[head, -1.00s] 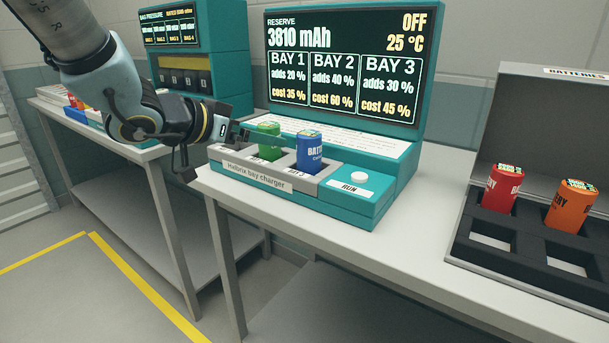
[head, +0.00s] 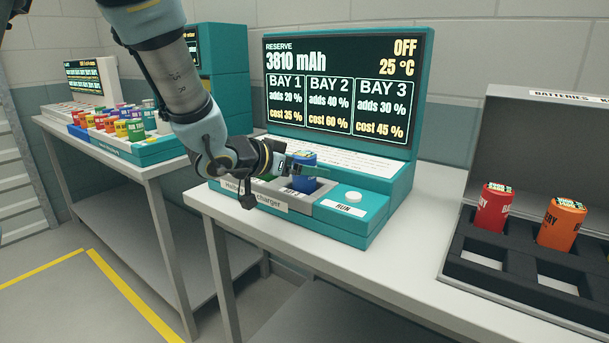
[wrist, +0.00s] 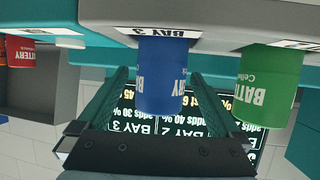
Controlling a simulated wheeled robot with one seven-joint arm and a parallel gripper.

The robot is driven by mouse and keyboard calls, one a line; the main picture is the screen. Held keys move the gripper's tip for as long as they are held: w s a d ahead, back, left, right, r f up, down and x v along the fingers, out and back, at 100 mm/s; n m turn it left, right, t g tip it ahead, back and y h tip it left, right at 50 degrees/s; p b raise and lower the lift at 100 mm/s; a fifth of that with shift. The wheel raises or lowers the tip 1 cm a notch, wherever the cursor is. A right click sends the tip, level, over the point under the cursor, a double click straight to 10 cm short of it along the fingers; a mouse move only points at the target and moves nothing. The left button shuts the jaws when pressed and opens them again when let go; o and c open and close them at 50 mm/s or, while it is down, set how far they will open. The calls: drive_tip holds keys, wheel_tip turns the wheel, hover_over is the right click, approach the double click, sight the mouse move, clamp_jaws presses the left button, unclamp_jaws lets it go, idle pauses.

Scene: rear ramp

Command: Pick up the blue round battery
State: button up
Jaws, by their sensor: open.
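The blue round battery (head: 304,172) stands upright in the right-hand bay of the teal charger (head: 345,222), partly hidden by my gripper in the head view. It also shows in the upside-down wrist view (wrist: 162,75), beside the BAY 3 label. My gripper (head: 302,168) is at the battery, with its jaws open. In the wrist view my gripper (wrist: 160,78) has one finger on each side of the blue battery, with small gaps.
The charger's screen (head: 340,90) rises behind the bays. A RUN button (head: 353,196) lies to the right. An open case (head: 455,268) on the right holds a red battery (head: 493,208) and an orange battery (head: 562,223). The white bench (head: 410,215) is bare between charger and case.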

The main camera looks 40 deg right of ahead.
drive_tip(key=shift+d, duration=0.1)
clamp_jaws()
idle(0.8)
